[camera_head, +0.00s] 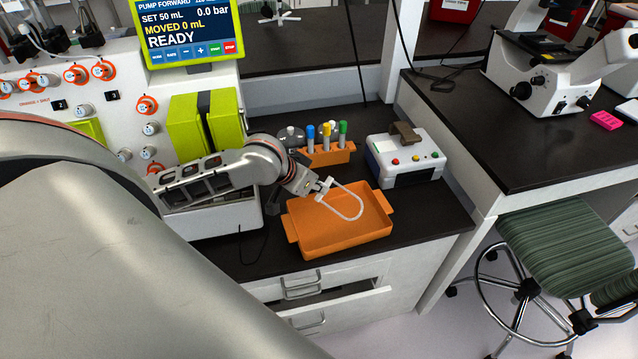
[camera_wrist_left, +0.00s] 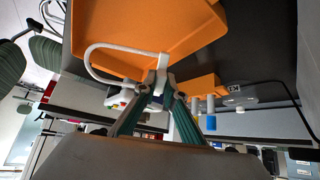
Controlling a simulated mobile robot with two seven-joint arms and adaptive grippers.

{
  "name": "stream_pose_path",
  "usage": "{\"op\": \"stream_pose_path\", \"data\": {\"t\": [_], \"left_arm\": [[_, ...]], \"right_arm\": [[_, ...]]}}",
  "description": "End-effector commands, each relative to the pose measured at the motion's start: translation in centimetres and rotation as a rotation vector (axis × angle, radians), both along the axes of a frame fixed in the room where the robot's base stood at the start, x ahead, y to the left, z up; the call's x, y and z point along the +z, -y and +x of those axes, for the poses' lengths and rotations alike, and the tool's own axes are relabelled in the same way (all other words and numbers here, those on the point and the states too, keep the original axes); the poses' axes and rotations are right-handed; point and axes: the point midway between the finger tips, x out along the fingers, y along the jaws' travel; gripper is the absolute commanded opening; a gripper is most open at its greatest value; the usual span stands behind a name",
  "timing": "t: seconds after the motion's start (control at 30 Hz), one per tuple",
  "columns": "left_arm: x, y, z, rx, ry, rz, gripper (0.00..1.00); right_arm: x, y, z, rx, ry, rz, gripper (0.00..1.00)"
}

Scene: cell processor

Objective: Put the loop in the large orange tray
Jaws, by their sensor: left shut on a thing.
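The loop (camera_head: 352,212) is a white U-shaped tube with light fittings at its ends. My left gripper (camera_head: 322,189) is shut on the loop near one end, at the back left part of the large orange tray (camera_head: 335,243). The loop appears over the tray's interior; whether it touches the floor is hard to tell. In the left wrist view the fingertips (camera_wrist_left: 160,78) pinch a white fitting, and the loop (camera_wrist_left: 92,50) curves to the left across the orange tray (camera_wrist_left: 140,20). My right gripper is out of view.
An orange rack (camera_head: 328,156) with colored-cap tubes stands behind the tray. A white device with red and yellow buttons (camera_head: 405,158) is at the back right. The pump machine (camera_head: 110,90) stands at the left. The bench's front edge lies just before the tray.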

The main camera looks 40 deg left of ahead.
Motion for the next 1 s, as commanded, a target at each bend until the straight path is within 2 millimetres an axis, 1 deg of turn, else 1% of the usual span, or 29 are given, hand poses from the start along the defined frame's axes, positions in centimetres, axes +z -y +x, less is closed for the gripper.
{"op": "stream_pose_path", "data": {"t": [0.2,0.4,0.6,0.87,0.9,0.93,0.97,1.0], "left_arm": [[-2.4,0.1,0.0,0.001,-0.001,-0.002,0.00],[-4.2,0.1,0.0,0.000,0.000,-0.001,0.00],[-5.0,0.1,0.0,0.000,0.001,-0.002,0.00],[-5.1,0.1,0.0,-0.001,0.001,-0.001,0.00],[-5.1,0.1,0.0,-0.001,0.001,-0.001,0.15],[-5.1,0.1,0.0,-0.001,0.001,-0.001,0.23],[-5.1,0.1,0.0,-0.001,0.001,-0.001,0.30],[-5.1,0.1,0.0,0.000,0.001,0.000,0.30]], "right_arm": [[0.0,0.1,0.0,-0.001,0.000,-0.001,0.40],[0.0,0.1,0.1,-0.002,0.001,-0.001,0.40],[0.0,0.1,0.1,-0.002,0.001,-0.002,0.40],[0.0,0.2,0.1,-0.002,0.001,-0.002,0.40],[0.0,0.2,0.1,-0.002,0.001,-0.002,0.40],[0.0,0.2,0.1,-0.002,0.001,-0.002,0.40],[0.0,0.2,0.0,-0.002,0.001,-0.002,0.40],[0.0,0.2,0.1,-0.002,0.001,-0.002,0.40]]}}
